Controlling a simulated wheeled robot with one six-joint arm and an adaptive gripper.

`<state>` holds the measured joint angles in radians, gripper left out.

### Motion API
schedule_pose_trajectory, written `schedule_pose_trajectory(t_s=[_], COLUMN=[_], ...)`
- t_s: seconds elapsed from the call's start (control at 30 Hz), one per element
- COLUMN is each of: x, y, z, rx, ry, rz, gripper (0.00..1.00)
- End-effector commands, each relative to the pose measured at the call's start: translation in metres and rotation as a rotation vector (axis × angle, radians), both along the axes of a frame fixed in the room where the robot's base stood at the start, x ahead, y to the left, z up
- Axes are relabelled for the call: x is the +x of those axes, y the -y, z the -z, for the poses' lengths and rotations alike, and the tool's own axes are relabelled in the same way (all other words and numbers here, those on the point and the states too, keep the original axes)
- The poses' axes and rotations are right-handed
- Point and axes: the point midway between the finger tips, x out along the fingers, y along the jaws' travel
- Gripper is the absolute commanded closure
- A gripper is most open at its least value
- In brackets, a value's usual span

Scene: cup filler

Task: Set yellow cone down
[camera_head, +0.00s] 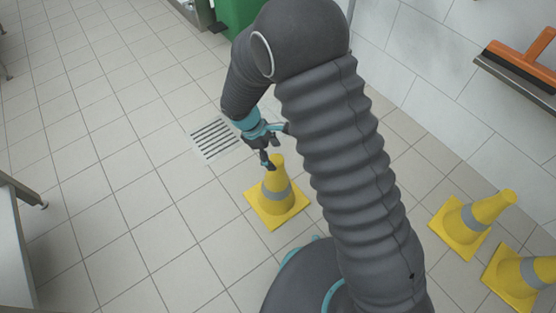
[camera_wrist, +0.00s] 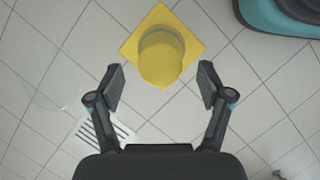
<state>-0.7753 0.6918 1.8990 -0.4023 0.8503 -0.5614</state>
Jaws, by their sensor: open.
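A yellow cone (camera_head: 276,195) with a grey band stands upright on the tiled floor, its square base flat on the tiles. It also shows from above in the wrist view (camera_wrist: 161,62), at the top middle. My gripper (camera_head: 270,158) is at the cone's top in the head view. In the wrist view my gripper (camera_wrist: 160,85) has its two fingers wide apart, with the cone's tip between and ahead of them and clear space on both sides. It holds nothing.
Two more yellow cones (camera_head: 474,222) (camera_head: 522,277) stand on the floor at the right by the wall. A floor drain grate (camera_head: 214,136) lies behind the cone. An orange squeegee (camera_head: 524,62) hangs on the wall. A metal table (camera_head: 14,240) is at the left edge. The floor left of the cone is clear.

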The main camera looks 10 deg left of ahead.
Motion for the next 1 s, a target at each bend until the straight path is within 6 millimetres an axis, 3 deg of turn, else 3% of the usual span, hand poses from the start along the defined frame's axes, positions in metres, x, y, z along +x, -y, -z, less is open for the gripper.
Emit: schedule_pose_trajectory(t_s=[0.1,0.3,0.7,0.87,1.0], x=[0.0,-0.001,-0.002,0.005,0.013], y=[-0.01,-0.02,-0.022,-0.005,0.029], z=[-0.023,-0.047,-0.057,-0.082,-0.127], rx=[0.002,0.001,0.002,0.038,0.106], ry=[0.002,0.001,0.0,0.03,0.088], rz=[-0.001,0.0,0.004,0.077,0.226], gripper=[0.21,0.21,0.21,0.21,0.21])
